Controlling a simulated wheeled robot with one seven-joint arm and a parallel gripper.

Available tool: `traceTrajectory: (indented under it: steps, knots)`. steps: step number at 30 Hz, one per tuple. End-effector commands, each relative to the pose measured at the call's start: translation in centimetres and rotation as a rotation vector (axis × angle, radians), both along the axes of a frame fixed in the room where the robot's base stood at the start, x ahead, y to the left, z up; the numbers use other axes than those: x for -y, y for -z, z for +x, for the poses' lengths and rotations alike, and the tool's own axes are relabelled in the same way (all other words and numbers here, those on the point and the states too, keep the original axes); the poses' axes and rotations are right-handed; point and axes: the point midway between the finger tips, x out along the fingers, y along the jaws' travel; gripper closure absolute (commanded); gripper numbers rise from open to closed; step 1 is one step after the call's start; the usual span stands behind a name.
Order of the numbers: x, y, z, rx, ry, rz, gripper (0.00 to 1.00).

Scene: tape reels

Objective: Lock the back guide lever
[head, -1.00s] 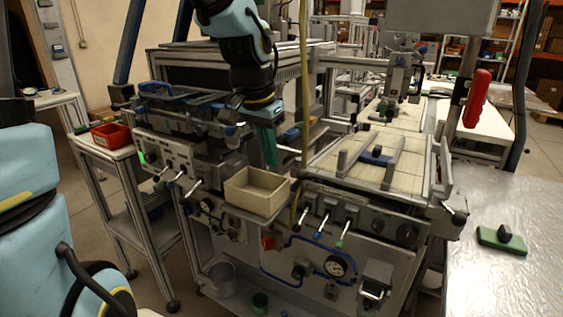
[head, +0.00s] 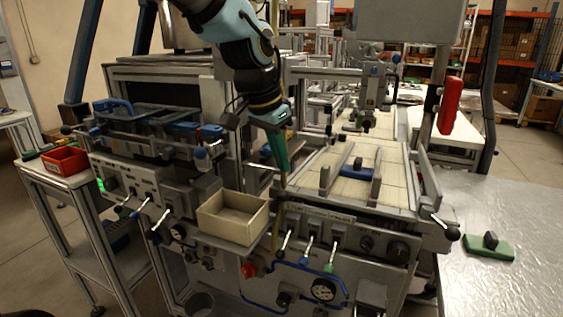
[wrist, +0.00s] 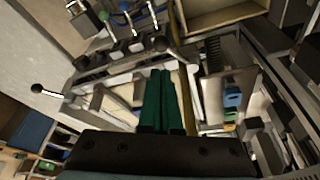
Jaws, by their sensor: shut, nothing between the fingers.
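My gripper (head: 285,171) has teal-green fingers pressed together, pointing down at the left edge of the light tiled bed (head: 352,188); it holds nothing. The fingers (wrist: 160,76) also show over the bed in the wrist view. Grey guide bars (head: 325,180) stand on the bed beside a blue handle (head: 358,170). A lever with a black knob (head: 452,233) sticks out at the bed's front right corner; a black-knobbed lever (wrist: 37,88) shows at left in the wrist view. I cannot tell which lever is the back guide lever, or whether any is locked.
An open beige box (head: 232,218) sits left of the bed. Several small levers with coloured tips (head: 308,250) hang on the front panel. A thin yellowish post rises close beside my fingers in the wrist view (wrist: 187,85). A metal table (head: 510,215) with a green block is at right.

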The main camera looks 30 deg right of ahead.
Motion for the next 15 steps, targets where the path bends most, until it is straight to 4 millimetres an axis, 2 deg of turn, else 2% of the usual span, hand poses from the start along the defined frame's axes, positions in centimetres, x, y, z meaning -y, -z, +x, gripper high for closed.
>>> traceTrajectory:
  steps: [3, 9, 15]
  knots:
    - [0.6, 2.3, -0.1, -0.005, 0.003, 0.004, 1.00]
    - [1.7, 5.4, 0.0, -0.004, 0.003, 0.003, 1.00]
    - [2.2, 7.1, 0.2, -0.001, 0.000, 0.002, 1.00]
